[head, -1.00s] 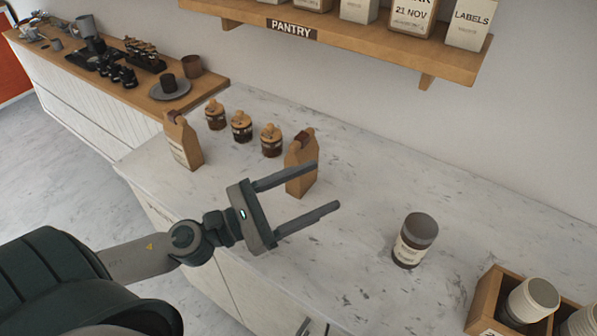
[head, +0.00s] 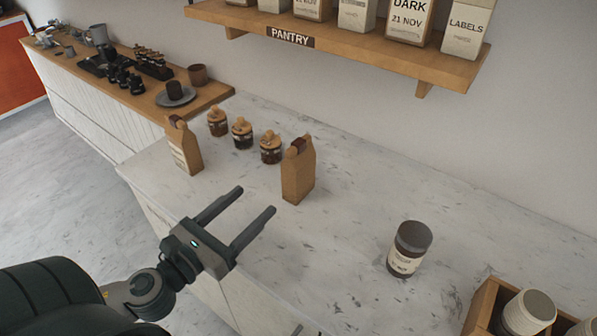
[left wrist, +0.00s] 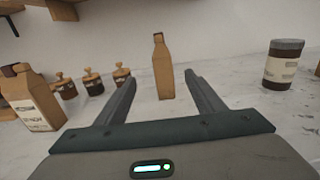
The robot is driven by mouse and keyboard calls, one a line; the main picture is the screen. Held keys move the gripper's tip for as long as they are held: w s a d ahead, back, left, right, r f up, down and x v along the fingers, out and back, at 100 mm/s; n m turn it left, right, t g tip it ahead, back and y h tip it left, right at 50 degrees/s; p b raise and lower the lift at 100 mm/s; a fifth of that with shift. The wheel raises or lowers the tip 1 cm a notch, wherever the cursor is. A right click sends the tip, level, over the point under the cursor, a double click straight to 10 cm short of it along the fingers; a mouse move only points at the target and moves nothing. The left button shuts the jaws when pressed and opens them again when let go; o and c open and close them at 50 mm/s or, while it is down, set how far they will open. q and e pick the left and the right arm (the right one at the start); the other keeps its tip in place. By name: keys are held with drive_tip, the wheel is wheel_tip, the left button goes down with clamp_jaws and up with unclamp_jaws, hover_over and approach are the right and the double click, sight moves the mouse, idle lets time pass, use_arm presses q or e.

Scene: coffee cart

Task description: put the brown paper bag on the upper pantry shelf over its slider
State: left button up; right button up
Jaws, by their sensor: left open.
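Two brown paper bags stand upright on the marble counter. One bag (head: 298,172) is near the middle; in the left wrist view this bag (left wrist: 163,68) stands ahead, between the lines of the two fingers. The other bag (head: 186,147), with a pale label, is farther left; it also shows at the left of the left wrist view (left wrist: 36,100). My left gripper (head: 256,212) is open and empty, short of the middle bag and apart from it. The pantry shelf (head: 350,42) with its PANTRY sign (head: 290,37) is on the wall. I cannot make out a slider. My right gripper is not in view.
Several small jars with wooden lids (head: 242,133) stand behind the bags. A dark labelled jar (head: 409,249) stands to the right, near a wooden crate with cups (head: 485,305). Bags and boxes (head: 467,30) fill the visible shelf. Counter between bag and dark jar is clear.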

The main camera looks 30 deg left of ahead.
sight(286, 172)
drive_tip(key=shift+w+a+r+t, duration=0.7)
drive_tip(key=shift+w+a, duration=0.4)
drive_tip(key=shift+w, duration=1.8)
use_arm(q)
drive_tip(key=w, duration=0.3)
drive_tip(key=w+d, duration=0.1)
drive_tip(key=w, duration=0.3)
drive_tip(key=w+p, duration=0.1)
drive_tip(key=w, duration=0.3)
drive_tip(key=shift+w+d, duration=0.1)
drive_tip(key=shift+d, duration=0.2)
drive_tip(key=shift+w, duration=0.25)
drive_tip(key=shift+w+d, duration=0.1)
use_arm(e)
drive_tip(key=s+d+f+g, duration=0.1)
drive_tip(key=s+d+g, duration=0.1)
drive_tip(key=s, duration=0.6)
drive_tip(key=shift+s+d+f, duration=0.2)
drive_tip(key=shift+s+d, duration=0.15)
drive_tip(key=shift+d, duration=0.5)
use_arm(q)
drive_tip(key=shift+w, duration=0.1)
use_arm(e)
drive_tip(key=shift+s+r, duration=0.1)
